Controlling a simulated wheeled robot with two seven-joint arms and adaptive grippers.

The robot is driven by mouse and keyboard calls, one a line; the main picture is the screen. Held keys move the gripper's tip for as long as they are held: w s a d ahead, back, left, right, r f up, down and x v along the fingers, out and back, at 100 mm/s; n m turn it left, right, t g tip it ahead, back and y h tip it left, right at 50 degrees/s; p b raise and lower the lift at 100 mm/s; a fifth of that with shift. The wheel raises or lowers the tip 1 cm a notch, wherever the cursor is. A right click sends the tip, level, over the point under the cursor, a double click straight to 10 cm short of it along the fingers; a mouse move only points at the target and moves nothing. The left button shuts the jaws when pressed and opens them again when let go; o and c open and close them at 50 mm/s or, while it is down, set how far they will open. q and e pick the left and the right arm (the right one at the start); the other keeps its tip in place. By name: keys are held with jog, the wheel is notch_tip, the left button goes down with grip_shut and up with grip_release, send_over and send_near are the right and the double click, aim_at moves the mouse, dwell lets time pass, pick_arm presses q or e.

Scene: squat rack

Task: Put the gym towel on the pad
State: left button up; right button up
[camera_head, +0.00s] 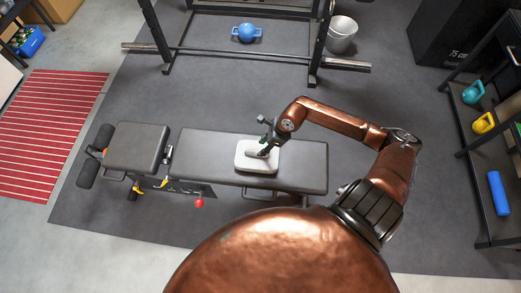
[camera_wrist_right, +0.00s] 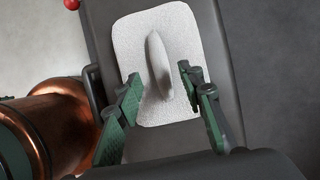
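The white gym towel (camera_head: 243,163) lies on the long dark pad (camera_head: 305,165) of the bench. In the right wrist view the towel (camera_wrist_right: 185,30) is a flat rounded rectangle with a raised ridge standing up along its middle. My right gripper (camera_head: 264,150) is over the towel. In the wrist view the right gripper's fingers (camera_wrist_right: 160,80) are apart, one on each side of the ridge's near part, with gaps between them and the ridge. The head view shows the gripper covering part of the towel. My left gripper is not in view.
The bench's shorter pad (camera_head: 137,146) is at the left. A rack with a barbell (camera_head: 345,65) stands behind, with a blue kettlebell (camera_head: 246,33) on the floor and a metal bucket (camera_head: 341,35) beside it. A shelf (camera_head: 470,140) with weights is at the right.

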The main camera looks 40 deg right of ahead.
jog(key=p+v, duration=0.1)
jog(key=v, duration=0.5)
jog(key=shift+r, duration=0.4)
